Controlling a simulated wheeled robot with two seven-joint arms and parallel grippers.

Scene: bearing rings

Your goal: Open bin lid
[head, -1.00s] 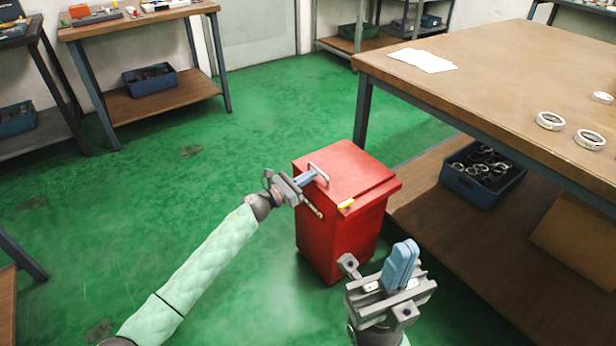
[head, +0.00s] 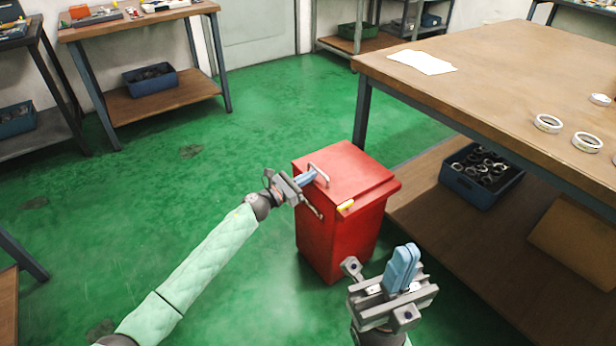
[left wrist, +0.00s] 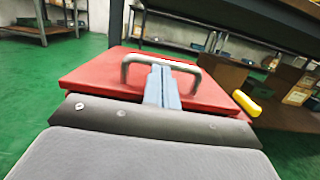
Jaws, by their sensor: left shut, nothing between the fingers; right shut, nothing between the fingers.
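The red bin (head: 338,235) stands on the green floor with its red lid (head: 358,172) down. A metal handle (head: 319,174) rises from the lid's left side; it also shows in the left wrist view (left wrist: 160,60). A small yellow piece (head: 346,205) sits at the lid's front edge. My left gripper (head: 308,178) is shut, with its blue fingers at the handle and nothing between them. In the left wrist view the fingertips (left wrist: 162,75) reach under the handle's bar; contact is unclear. My right gripper (head: 405,262) is shut and empty, in front of the bin at the right.
A wooden workbench (head: 490,75) with several metal rings stands right of the bin. A blue crate of rings (head: 470,190) sits on its lower shelf. Another table (head: 150,20) stands at the back left. The green floor (head: 130,210) left of the bin is clear.

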